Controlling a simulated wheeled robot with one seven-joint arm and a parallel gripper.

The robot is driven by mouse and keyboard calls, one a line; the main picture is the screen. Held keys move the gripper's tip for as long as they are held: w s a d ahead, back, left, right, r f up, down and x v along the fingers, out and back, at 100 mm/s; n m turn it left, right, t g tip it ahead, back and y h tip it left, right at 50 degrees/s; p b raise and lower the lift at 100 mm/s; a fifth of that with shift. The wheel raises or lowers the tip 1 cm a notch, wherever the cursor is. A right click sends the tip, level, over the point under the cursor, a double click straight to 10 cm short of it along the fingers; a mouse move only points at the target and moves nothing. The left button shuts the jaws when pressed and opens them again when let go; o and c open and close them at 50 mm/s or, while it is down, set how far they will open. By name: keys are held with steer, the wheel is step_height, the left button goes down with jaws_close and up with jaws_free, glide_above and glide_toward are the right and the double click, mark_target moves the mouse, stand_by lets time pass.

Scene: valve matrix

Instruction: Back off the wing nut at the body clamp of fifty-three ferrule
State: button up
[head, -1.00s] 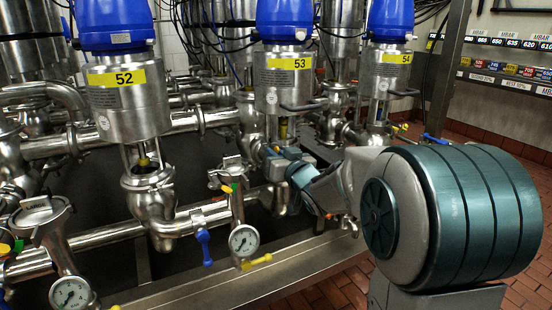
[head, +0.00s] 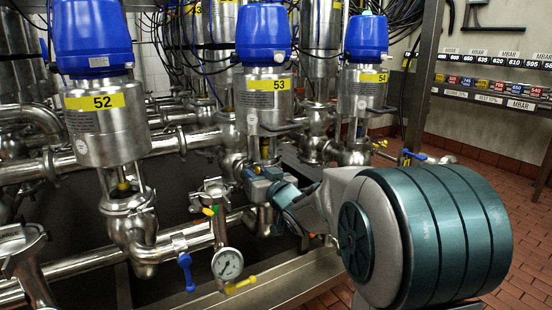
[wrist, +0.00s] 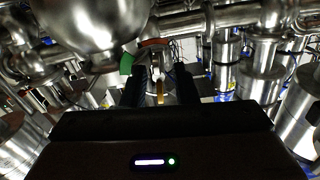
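Valve 53 (head: 265,100) is a steel cylinder with a blue cap and a yellow label in the head view. My gripper (head: 254,183) is at the pipework just below it, and my wrist and arm cover much of that area. The clamp and its wing nut cannot be made out there. In the wrist view my gripper (wrist: 160,88) shows two dark fingers standing apart. A small metal piece with a yellowish stem (wrist: 160,92) lies between or beyond them. I cannot tell whether it is the wing nut or whether the fingers touch it.
Valve 52 (head: 105,120) is at left and valve 54 (head: 361,92) at right. A pressure gauge (head: 228,263) with a yellow handle stands left of my arm. A rounded steel body (wrist: 95,30) is close above the fingers in the wrist view. Brick floor (head: 500,190) is open at right.

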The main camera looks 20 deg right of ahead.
steer(key=m+p, duration=0.2)
steer(key=shift+d+r+m, duration=0.15)
steer(key=shift+d+m, duration=0.05)
steer(key=shift+m, duration=0.2)
steer(key=m+p, duration=0.1)
steer(key=m, duration=0.2)
steer(key=shift+m+p, duration=0.3)
steer(key=shift+p, duration=0.05)
steer(key=m, duration=0.1)
steer(key=m+p, duration=0.1)
steer(key=m, duration=0.1)
steer(key=m+p, duration=0.1)
steer(key=m, duration=0.1)
steer(key=shift+f, duration=0.25)
steer(key=s+d+m, duration=0.4)
steer(key=s+m, duration=0.7)
steer(key=s, duration=0.2)
steer(key=s+r+n+g+h+p, duration=0.3)
steer(key=s+r+n+g+p, duration=0.2)
steer(key=r+p, duration=0.5)
steer(key=s+r+n+g+h+p, duration=0.3)
steer(key=s+r+n+g+p, duration=0.2)
steer(key=p, duration=1.2)
step_height(320, 180, up, 5)
steer(key=s+n, duration=0.2)
steer(key=n, duration=0.2)
steer(key=shift+d+f+h, duration=0.15)
steer(key=shift+d+h, duration=0.05)
steer(key=shift+h, duration=0.1)
